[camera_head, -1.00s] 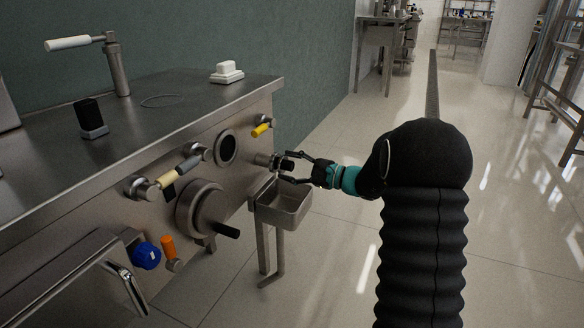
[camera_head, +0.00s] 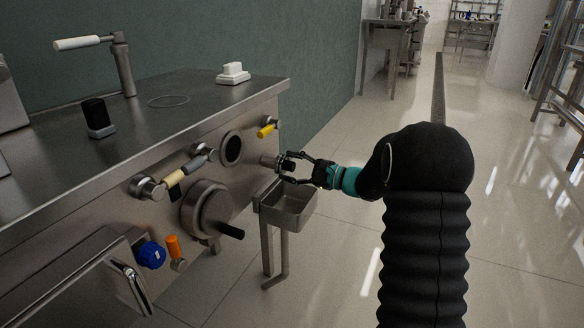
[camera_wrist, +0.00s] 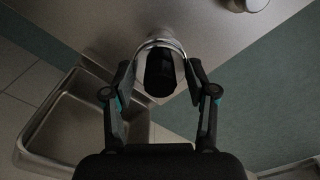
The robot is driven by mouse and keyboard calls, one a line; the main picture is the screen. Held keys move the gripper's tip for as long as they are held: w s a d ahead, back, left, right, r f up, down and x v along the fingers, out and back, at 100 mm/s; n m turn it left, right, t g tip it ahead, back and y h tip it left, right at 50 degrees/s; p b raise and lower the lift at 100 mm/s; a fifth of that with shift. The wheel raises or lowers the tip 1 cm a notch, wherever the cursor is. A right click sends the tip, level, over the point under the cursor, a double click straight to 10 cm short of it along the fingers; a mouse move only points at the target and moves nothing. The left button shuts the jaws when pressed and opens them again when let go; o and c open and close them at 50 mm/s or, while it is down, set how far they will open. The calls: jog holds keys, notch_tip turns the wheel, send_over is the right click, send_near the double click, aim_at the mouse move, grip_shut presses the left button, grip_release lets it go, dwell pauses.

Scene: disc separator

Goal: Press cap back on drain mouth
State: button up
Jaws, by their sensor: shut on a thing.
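My gripper (camera_head: 297,167) is at the right end of the machine's front panel, just above a small steel basin. It is shut on a dark-faced cap (camera_wrist: 160,74), its fingers on either side of it in the wrist view. The drain mouth (camera_head: 268,161) is a short steel spout standing out from the panel. The cap is at the spout's outer end, and its metal rim (camera_wrist: 160,44) shows around and behind the dark face. The head view is too small to tell whether the cap is fully seated or a gap is left.
The steel basin (camera_head: 309,207) on a stand is just below the spout; it also shows at left in the wrist view (camera_wrist: 40,152). A yellow-handled valve (camera_head: 266,131), a round dark port (camera_head: 231,149) and a large round flange with a black handle (camera_head: 207,209) are on the panel. Open floor lies right.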

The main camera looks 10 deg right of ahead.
jog(key=o, duration=1.6)
jog(key=shift+a, duration=0.1)
